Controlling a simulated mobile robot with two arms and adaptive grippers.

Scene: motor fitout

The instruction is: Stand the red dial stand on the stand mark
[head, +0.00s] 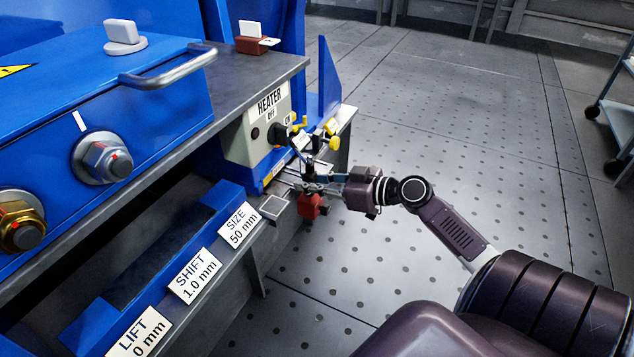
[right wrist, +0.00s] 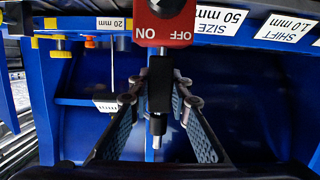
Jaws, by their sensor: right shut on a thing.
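The red dial stand (head: 308,206) is a red block with a dark upright post. My right gripper (head: 325,184) is shut on it and holds it at the front edge of the lower shelf. In the right wrist view, my right gripper (right wrist: 160,100) closes around the black post, and the red base (right wrist: 165,20) with ON and OFF lettering shows at the top. A pale-outlined grey square (head: 272,207), which looks like the stand mark, lies on the shelf just left of the red base. The base looks apart from it. My left gripper is not in view.
SIZE (head: 239,224), SHIFT (head: 195,275) and LIFT (head: 138,333) plates line the shelf front.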

